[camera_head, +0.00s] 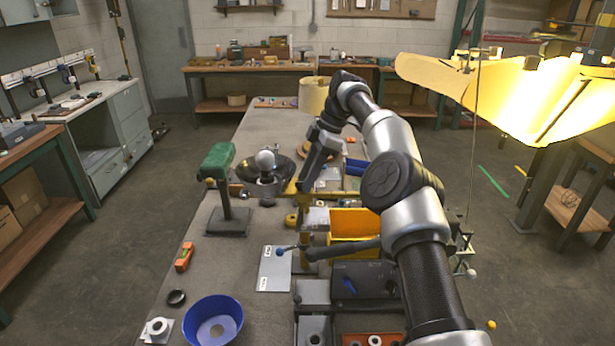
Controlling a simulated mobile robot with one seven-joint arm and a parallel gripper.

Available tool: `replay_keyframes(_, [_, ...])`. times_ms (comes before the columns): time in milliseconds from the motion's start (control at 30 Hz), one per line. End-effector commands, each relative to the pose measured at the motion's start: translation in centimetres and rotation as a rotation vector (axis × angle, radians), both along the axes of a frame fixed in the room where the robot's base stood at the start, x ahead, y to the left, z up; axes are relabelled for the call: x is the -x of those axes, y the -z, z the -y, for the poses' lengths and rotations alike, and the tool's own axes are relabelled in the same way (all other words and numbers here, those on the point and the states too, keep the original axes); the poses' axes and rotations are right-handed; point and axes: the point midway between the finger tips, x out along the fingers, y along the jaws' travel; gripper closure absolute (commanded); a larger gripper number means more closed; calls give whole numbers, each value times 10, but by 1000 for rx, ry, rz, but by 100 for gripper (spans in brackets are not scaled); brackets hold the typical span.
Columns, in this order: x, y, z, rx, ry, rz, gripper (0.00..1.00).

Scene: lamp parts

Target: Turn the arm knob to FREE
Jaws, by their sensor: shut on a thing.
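My gripper (304,186) points down over the middle of the bench. Its jaws are shut at a yellow bar-like lamp part (291,187); the exact contact is small and partly hidden by the fingers. Below it a yellow upright with a round yellow piece (291,219) stands on the bench. Nearer, a dark lever with a blue ball end (281,252) lies over a pale label plate (273,275). The plate's small print is too small to read. I cannot tell for sure which piece is the arm knob.
A green-topped stand (217,160), a dark bowl with a bulb (265,160), an orange bin (354,222), a blue bowl (213,322) and a dark box with a blue knob (348,285) crowd the bench. A bright yellow shade (500,95) hangs at right.

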Motion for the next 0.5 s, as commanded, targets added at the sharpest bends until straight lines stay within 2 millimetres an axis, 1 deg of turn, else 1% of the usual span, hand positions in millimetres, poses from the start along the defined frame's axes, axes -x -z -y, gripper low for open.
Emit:
replay_keyframes(367, [0, -1, -1, 0, -5, 2, 89])
replay_keyframes(400, [0, -1, -1, 0, -5, 2, 61])
replay_keyframes(500, [0, -1, 0, 0, -4, 1, 48])
